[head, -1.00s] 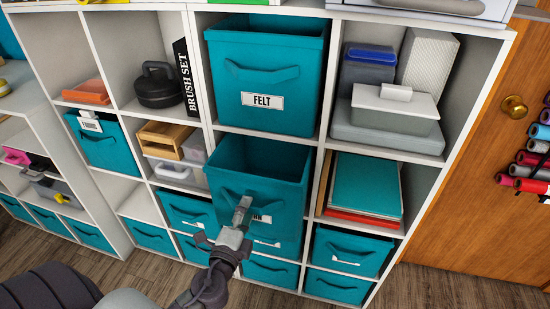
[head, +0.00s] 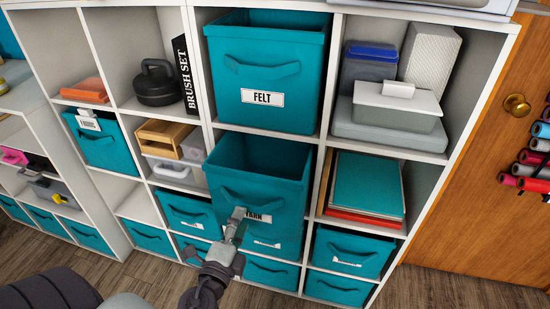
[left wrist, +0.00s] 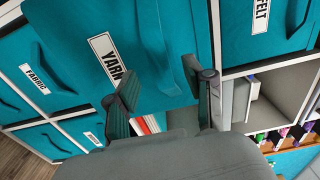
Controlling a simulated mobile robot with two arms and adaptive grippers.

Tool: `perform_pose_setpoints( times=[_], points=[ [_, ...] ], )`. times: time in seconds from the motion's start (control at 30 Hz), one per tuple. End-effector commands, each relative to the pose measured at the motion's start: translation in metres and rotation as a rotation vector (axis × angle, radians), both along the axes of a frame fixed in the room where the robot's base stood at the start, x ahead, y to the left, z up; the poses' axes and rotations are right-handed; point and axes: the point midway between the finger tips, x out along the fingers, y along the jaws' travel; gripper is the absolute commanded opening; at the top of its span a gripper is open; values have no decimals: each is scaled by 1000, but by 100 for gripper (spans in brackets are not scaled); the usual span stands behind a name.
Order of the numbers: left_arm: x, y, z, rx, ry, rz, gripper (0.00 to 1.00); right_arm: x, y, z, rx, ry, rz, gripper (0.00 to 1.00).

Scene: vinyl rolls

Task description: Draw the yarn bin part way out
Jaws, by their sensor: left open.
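The teal yarn bin (head: 285,193) sticks part way out of its cubby in the middle column, below the felt bin, with its open top showing. Its strap handle is on the front, above a white YARN label (head: 266,217). My left gripper (head: 238,215) is in front of the bin's lower front, below the handle, overlapping the label's left end. In the left wrist view, the open fingers (left wrist: 166,95) point at the teal bin front, with the YARN label (left wrist: 107,58) to their left. Nothing is gripped. My right gripper is not in view.
The felt bin (head: 290,70) stands above the yarn bin and also protrudes. More teal bins (head: 270,273) sit below. Folders (head: 367,186) and storage boxes (head: 395,112) fill the cubbies to the right. The wood floor (head: 430,285) in front is clear at right.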

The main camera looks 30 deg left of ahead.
Motion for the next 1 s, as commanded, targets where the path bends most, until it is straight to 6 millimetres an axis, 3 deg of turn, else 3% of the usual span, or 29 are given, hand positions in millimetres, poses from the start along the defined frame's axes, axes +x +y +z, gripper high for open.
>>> perform_pose_setpoints(
  times=[1.0],
  points=[
    [-40, -10, -2, 0, 0, 0, 53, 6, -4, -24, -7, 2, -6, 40]
  ],
)
